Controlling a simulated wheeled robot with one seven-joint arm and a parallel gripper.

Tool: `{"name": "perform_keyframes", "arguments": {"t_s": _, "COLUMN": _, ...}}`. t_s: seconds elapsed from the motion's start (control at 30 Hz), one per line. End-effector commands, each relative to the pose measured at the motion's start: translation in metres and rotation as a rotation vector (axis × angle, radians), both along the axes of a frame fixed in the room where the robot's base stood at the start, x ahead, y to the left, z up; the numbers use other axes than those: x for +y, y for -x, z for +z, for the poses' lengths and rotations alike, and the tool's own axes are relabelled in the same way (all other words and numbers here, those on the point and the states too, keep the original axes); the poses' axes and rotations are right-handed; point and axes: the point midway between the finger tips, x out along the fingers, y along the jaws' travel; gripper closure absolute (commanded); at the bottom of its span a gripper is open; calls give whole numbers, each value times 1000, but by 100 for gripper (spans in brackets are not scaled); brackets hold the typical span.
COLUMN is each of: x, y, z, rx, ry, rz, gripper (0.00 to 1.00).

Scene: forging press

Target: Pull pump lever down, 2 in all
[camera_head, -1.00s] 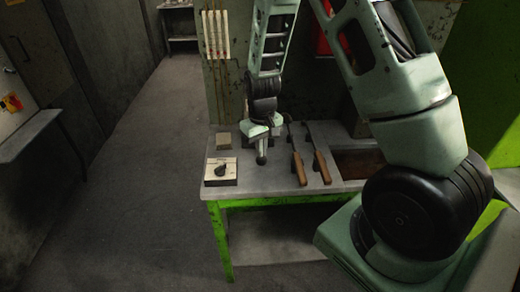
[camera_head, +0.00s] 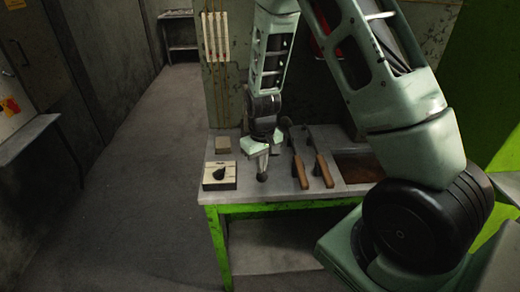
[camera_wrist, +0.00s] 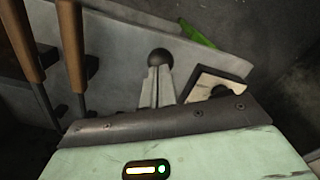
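The round dark knob (camera_head: 262,178) is at the tips of my gripper (camera_head: 262,168), above the front of the grey bench; I take it for the pump lever's end. In the wrist view the knob (camera_wrist: 160,57) sits just beyond my gripper's two pale fingers (camera_wrist: 156,85). The fingers are close together and seem shut on the lever. The lever's rod and pivot are hidden by my fingers and wrist. Two wood-handled levers (camera_head: 301,172) and (camera_head: 323,170) stand to the right, apart from my gripper; they also show in the wrist view (camera_wrist: 72,45).
A cream box with a black rotary knob (camera_head: 219,175) lies on the bench (camera_head: 240,190) left of my gripper. A brown recessed tray (camera_head: 358,168) is at the right. The floor (camera_head: 140,200) left of the bench is clear.

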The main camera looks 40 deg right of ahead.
Motion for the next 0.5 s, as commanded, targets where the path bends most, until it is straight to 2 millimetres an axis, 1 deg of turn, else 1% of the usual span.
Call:
{"name": "perform_keyframes", "arguments": {"t_s": 0.03, "x": 0, "y": 1, "z": -7, "rx": 1, "ry": 0, "rz": 0, "gripper": 100}}
{"name": "perform_keyframes", "arguments": {"t_s": 0.23, "x": 1, "y": 2, "z": -25, "rx": 1, "ry": 0, "rz": 0, "gripper": 100}}
{"name": "perform_keyframes", "arguments": {"t_s": 0.27, "x": 1, "y": 2, "z": -20, "rx": 0, "ry": 0, "rz": 0, "gripper": 100}}
{"name": "perform_keyframes", "arguments": {"t_s": 0.43, "x": 1, "y": 1, "z": -18, "rx": 0, "ry": 0, "rz": 0, "gripper": 100}}
{"name": "perform_keyframes", "arguments": {"t_s": 0.5, "x": 0, "y": 1, "z": -14, "rx": 0, "ry": 0, "rz": 0, "gripper": 100}}
